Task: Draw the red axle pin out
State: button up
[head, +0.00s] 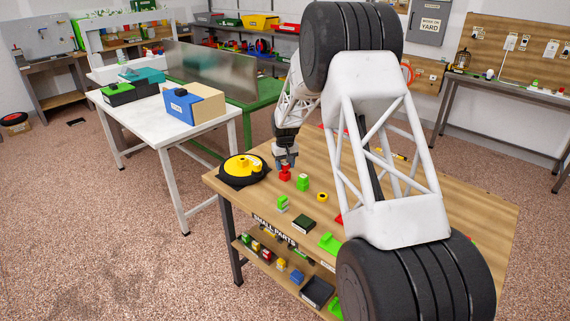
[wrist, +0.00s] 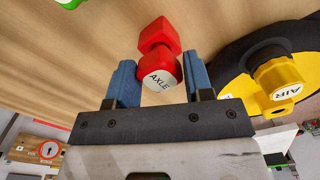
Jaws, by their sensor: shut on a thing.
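The red axle pin (head: 285,173) is at the left part of the wooden bench, just right of a black wheel. In the wrist view its round head (wrist: 162,73) has a white label reading AXLE, with a red faceted part beyond it. My gripper (head: 285,162) points down over the pin. In the wrist view the blue fingers of my gripper (wrist: 160,60) are on both sides of the red head, shut on it. Whether the pin's lower end is seated in anything or clear of it cannot be told.
My arm hides the bench's right part.

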aim_at(285, 163)
jog(key=shift+f, duration=0.7)
jog(key=o, duration=1.1)
jog(key=shift+r, duration=0.1)
jog(key=shift+r, duration=3.8)
